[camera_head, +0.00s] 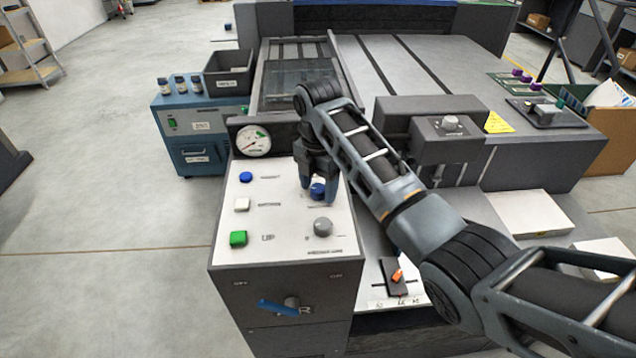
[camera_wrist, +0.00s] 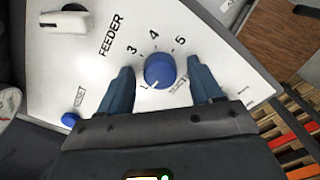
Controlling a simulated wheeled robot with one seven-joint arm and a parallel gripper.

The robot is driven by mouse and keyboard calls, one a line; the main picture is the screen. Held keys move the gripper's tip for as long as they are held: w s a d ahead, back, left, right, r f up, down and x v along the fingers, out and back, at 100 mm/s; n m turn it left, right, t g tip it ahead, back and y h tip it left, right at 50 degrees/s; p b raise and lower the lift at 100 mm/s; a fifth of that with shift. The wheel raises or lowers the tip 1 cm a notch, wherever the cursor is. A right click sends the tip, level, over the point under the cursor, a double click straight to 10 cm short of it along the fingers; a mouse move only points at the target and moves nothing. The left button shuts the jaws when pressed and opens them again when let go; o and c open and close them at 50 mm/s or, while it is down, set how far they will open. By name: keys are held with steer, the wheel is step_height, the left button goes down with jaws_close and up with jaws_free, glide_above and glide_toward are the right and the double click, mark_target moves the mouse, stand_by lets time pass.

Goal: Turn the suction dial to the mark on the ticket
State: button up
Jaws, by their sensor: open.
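The blue dial (camera_head: 317,190) is on the white top of the control panel (camera_head: 270,215). In the wrist view the dial (camera_wrist: 159,69) has a printed scale, with 3, 4 and 5 readable around its upper side. My gripper (camera_wrist: 160,85) is open, with one finger on each side of the dial and gaps visible. In the head view my gripper (camera_head: 318,188) points down over it. A yellow slip (camera_head: 498,122), possibly the ticket, has unreadable writing.
A grey block with a knob (camera_head: 450,125) is right of my arm.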

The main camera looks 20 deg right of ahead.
steer(key=c, duration=1.1)
steer(key=shift+o, duration=0.2)
